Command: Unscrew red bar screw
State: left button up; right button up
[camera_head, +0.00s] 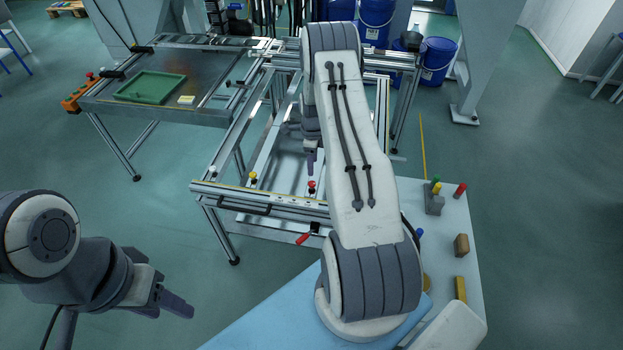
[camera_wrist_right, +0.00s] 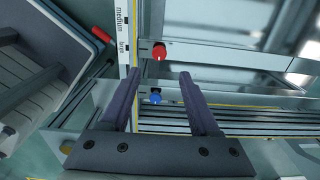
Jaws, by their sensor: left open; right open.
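A red knob (camera_head: 311,186), which looks like the red bar screw, sits on the front rail of the panel fixture. In the right wrist view the red knob (camera_wrist_right: 159,51) is just beyond my fingertips, roughly centred between them and not gripped. My right gripper (camera_wrist_right: 160,75) is open and empty. In the head view my right gripper (camera_head: 311,160) shows partly, above and near the knob, with my arm hiding much around it. My left gripper (camera_head: 175,303) is open and empty at lower left, far from the fixture.
A blue knob (camera_wrist_right: 155,97) lies nearer between my right fingers. A red handle (camera_head: 303,238) sticks out below the front rail. A yellow knob (camera_head: 253,176) is on the rail to the left. A side table with coloured pieces (camera_head: 460,190) stands right; a green tray (camera_head: 150,87) lies back left.

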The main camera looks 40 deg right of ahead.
aim_at(312, 184)
notch_tip(312, 184, down, 9)
jog(key=shift+a+p, duration=0.1)
jog(key=shift+p, duration=0.6)
grip_shut()
